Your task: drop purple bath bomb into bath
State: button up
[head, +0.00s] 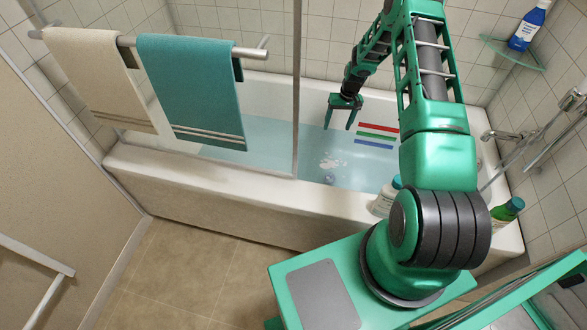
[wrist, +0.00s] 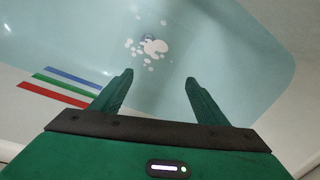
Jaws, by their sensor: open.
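The bath (head: 200,184) is filled with pale blue water. A small purplish-blue ball, which looks like the bath bomb (head: 329,179), is in the water near the front wall, beside a patch of white foam (head: 329,164). In the wrist view the bath bomb (wrist: 147,37) is partly covered by white foam (wrist: 154,46). My gripper (head: 340,127) is above the bath water with its fingers spread and nothing between them.
A white bottle (head: 384,198) and a green bottle (head: 507,212) stand on the bath's front rim. A glass screen edge (head: 297,90) and towels (head: 190,90) are on the left. Red, green and blue stripes (head: 376,135) mark the bath. A blue bottle (head: 527,28) sits on a corner shelf.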

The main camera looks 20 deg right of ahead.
notch_tip(320, 180, up, 11)
jog(key=d, duration=0.1)
jog(key=shift+d+f, duration=0.15)
jog(key=shift+f, duration=0.05)
jog(key=shift+s, duration=0.15)
dwell(0.4)
